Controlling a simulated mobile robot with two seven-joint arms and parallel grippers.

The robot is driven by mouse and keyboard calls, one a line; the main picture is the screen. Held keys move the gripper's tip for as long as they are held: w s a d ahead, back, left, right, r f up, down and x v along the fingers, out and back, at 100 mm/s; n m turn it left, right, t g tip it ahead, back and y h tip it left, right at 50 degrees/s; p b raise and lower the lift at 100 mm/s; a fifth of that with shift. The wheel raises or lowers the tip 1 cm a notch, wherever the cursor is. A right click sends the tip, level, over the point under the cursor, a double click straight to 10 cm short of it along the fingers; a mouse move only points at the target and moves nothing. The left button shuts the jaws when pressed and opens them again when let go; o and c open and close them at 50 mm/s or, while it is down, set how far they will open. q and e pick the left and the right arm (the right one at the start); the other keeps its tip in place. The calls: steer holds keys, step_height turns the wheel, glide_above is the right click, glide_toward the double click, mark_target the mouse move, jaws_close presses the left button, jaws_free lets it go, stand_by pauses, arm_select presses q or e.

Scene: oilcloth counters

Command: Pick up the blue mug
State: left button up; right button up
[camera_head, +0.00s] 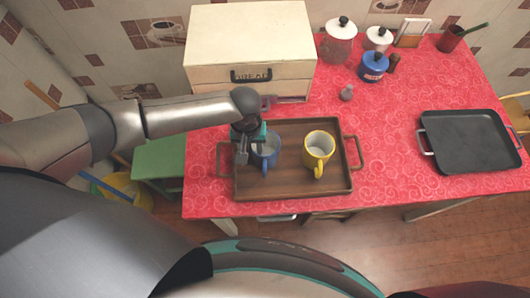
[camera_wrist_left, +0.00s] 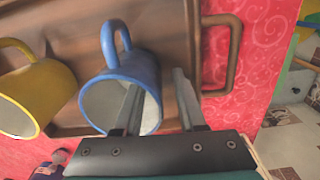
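The blue mug (camera_head: 268,150) stands upright on the left part of a brown wooden tray (camera_head: 300,188), its handle toward me. In the left wrist view the blue mug (camera_wrist_left: 125,72) shows its open rim and pale inside. My left gripper (camera_head: 250,155) is at the mug's left side, pointing down. In the wrist view my left gripper (camera_wrist_left: 158,82) is open, with one finger over the mug's inside and the other outside its wall. The wall lies between the fingers, with gaps visible. My right gripper is not in view.
A yellow mug (camera_head: 319,146) stands on the tray right of the blue one. A cream bread box (camera_head: 250,45) stands behind the tray. A blue canister (camera_head: 373,67), other jars and a black tray (camera_head: 470,143) are farther right. Red cloth (camera_head: 385,150) between the trays is clear.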

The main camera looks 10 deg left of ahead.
arm_select(q)
steer(key=shift+f, duration=0.95)
jaws_close()
stand_by(0.7)
